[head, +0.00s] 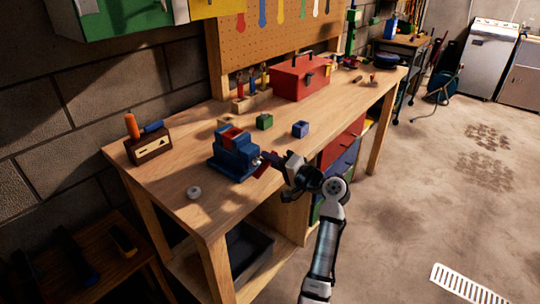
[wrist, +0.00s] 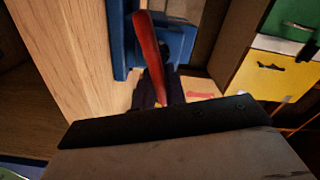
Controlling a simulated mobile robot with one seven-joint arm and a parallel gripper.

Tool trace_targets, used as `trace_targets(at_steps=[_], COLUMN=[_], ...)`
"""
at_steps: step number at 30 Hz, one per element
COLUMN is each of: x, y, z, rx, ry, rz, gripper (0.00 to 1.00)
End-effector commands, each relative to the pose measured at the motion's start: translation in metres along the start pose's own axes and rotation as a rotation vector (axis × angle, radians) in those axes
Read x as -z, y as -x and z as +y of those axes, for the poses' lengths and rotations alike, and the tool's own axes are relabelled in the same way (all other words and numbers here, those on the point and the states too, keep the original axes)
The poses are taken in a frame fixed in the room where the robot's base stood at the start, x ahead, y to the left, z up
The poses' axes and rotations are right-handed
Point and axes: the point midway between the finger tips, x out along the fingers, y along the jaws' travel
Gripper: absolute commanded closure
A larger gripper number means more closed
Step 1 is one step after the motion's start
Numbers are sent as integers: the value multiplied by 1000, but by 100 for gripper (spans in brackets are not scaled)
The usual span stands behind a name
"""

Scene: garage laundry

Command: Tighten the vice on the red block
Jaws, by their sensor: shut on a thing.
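The blue vice (head: 234,160) stands on the workbench near its front edge. The red block (head: 232,132) sits between the jaws at its top; I cannot tell how tightly. My gripper (head: 268,162) is at the vice's front right side, shut on the red handle. In the wrist view the red handle (wrist: 150,45) runs down between my dark fingers (wrist: 158,92), with the blue vice body (wrist: 176,42) behind it. The fingertips are partly hidden by the handle and the gripper body.
On the workbench (head: 205,210) are a green block (head: 264,122), a blue-purple block (head: 300,129), a red toolbox (head: 300,78), a wooden screwdriver holder (head: 148,146) and a white roll (head: 194,193). Coloured drawers (head: 340,150) lie under the bench.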

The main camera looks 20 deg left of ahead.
Motion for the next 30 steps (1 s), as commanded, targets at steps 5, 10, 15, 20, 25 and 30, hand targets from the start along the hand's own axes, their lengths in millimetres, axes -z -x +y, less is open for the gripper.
trace_targets(at_steps=[5, 10, 15, 20, 25, 30], x=[3, 3, 4, 4, 4, 2], y=[4, 5, 5, 6, 5, 3], z=[3, 4, 5, 5, 5, 4], rx=[-3, -3, -3, -3, -3, -2], ry=[-64, -92, -98, -97, -96, -95], rz=[9, 11, 12, 13, 13, 8], gripper=[100, 100, 100, 100, 77, 65])
